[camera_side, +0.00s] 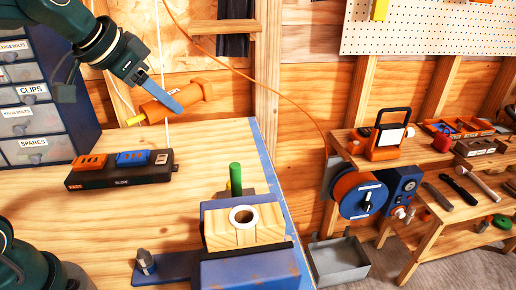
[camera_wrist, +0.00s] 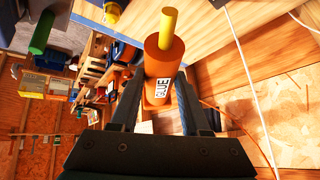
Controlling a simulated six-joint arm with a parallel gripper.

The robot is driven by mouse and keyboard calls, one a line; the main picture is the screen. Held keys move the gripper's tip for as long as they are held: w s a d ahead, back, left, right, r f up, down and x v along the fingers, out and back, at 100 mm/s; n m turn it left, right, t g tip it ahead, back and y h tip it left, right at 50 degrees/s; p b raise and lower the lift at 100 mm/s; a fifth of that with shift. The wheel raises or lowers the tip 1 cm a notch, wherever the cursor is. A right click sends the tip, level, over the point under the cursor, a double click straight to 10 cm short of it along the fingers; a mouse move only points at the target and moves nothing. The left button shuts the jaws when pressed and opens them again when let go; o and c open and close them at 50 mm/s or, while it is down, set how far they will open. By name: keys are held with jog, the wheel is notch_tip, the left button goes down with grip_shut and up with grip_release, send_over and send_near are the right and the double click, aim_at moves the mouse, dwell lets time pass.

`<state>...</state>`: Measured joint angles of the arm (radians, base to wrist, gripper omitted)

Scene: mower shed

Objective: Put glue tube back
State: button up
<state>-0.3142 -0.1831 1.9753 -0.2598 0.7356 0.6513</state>
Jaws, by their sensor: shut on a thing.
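The glue tube (camera_side: 194,91) is orange with a yellow nozzle and a dark-on-white label. My gripper (camera_side: 171,101) is shut on it and holds it in the air above the back of the workbench. In the side view the tube lies tilted, with its nozzle pointing left and slightly down. In the wrist view the tube (camera_wrist: 165,58) sits between the two fingers of my gripper (camera_wrist: 157,98), with the GLUE label readable and the nozzle toward the top. A wooden block (camera_side: 225,237) with a white-ringed round hole stands on the bench, below and right of the tube.
A dark charger strip (camera_side: 120,178) with orange and blue units lies on the bench. A green upright cylinder (camera_side: 235,178) stands behind the block. A drawer cabinet (camera_side: 30,100) stands at left. A grey bin (camera_side: 338,262) is beyond the bench's blue right edge.

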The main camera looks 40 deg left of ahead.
jog(key=w+a+f+n+g+y, duration=0.1)
jog(key=w+a+f+n, duration=0.1)
jog(key=w+a+f, duration=0.75)
jog(key=w+d+f, duration=0.1)
jog(key=d+f, duration=0.1)
jog(key=w+d+f, duration=0.2)
jog(key=d+f, duration=0.1)
jog(key=w+d+f, duration=0.1)
jog(key=d+f, duration=0.1)
jog(key=d, duration=0.1)
jog(key=shift+w+f, duration=0.4)
jog(key=shift+f, duration=2)
jog(key=shift+f, duration=0.15)
jog(key=o, duration=0.9)
